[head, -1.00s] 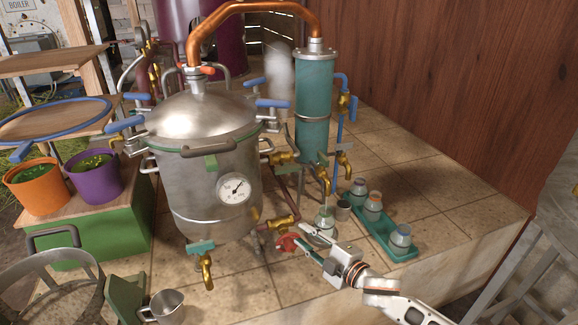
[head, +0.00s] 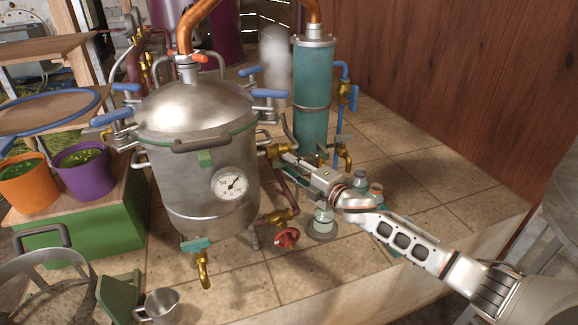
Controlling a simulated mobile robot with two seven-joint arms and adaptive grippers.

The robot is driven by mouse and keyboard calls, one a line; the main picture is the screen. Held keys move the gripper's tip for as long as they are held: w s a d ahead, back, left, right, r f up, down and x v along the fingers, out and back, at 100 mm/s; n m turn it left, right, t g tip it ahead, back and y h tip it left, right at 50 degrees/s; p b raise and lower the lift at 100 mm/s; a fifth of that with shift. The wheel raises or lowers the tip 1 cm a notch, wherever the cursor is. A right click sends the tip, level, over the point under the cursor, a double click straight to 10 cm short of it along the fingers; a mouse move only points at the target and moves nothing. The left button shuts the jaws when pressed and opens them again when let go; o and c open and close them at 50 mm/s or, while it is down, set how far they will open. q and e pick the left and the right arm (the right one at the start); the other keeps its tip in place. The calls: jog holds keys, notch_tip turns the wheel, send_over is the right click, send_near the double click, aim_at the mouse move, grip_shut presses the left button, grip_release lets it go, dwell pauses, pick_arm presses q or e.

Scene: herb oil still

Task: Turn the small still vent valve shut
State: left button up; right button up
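The small still is a steel pot (head: 190,185) with a domed lid and a dial gauge (head: 230,184). A brass valve (head: 277,151) sits on its right side. A lower brass valve (head: 280,217) with a red handle (head: 286,238) is on the pipe at its lower right. No label shows which is the vent valve. My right gripper (head: 290,160) is at the upper brass valve, its fingertips close to it; contact and finger opening are unclear, and the valve's handle is partly hidden. My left gripper is out of view.
A teal column (head: 312,95) stands right of the pot, with a brass tap (head: 345,158) below it. A glass jar (head: 323,220) stands on the tiles. My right arm covers part of the bottle tray. A metal cup (head: 161,306) is at front left.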

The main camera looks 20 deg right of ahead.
jog(key=shift+w+a, duration=0.2)
jog(key=shift+w, duration=0.15)
grip_shut()
jog(key=shift+f, duration=0.1)
